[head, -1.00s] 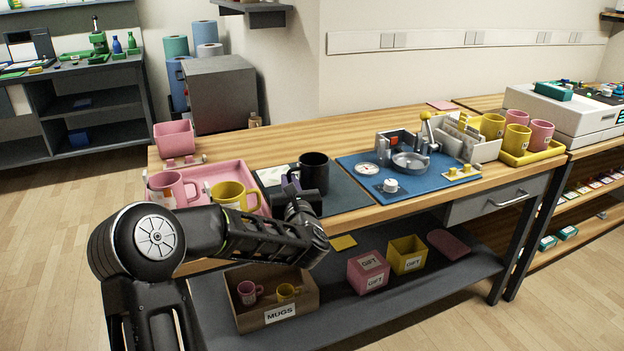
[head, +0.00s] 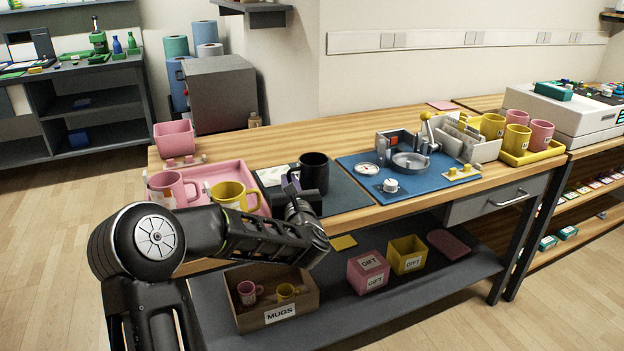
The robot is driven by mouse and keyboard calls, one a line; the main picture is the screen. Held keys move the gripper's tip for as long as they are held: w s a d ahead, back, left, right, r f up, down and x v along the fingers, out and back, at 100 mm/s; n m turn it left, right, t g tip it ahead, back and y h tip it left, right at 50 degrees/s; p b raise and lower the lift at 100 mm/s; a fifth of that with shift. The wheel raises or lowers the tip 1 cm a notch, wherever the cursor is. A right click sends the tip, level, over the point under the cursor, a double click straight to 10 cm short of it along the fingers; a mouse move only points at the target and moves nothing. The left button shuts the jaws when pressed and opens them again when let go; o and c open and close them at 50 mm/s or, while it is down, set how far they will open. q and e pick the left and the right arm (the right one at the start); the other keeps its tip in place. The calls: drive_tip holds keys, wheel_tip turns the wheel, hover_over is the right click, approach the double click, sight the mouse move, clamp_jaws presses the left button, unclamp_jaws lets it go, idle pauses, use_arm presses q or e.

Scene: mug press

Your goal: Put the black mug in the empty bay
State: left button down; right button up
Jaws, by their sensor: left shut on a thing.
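The black mug (head: 314,172) is upright over the dark mat (head: 345,196) in the middle of the bench. My left gripper (head: 294,188) is at the mug's left side and shut on it; its fingers are mostly hidden by the wrist and mug. I cannot tell whether the mug touches the mat. The blue press board (head: 428,179) is right of the mat, with a round grey holder (head: 410,161), a dial and a knob. A pink tray (head: 222,171) on the left holds a pink mug (head: 170,190) and a yellow mug (head: 232,196). My right gripper is not in view.
A yellow tray (head: 536,157) with several mugs stands at the bench's right end, beside a white card rack (head: 480,147). A pink bin (head: 174,138) stands at the back left. A mug crate (head: 272,318) and gift boxes (head: 368,274) are on the lower shelf.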

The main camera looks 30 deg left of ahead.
use_arm(q)
drive_tip(key=shift+r, duration=0.15)
wheel_tip(320, 180, up, 10)
drive_tip(key=p, duration=0.1)
idle(0.6)
idle(0.5)
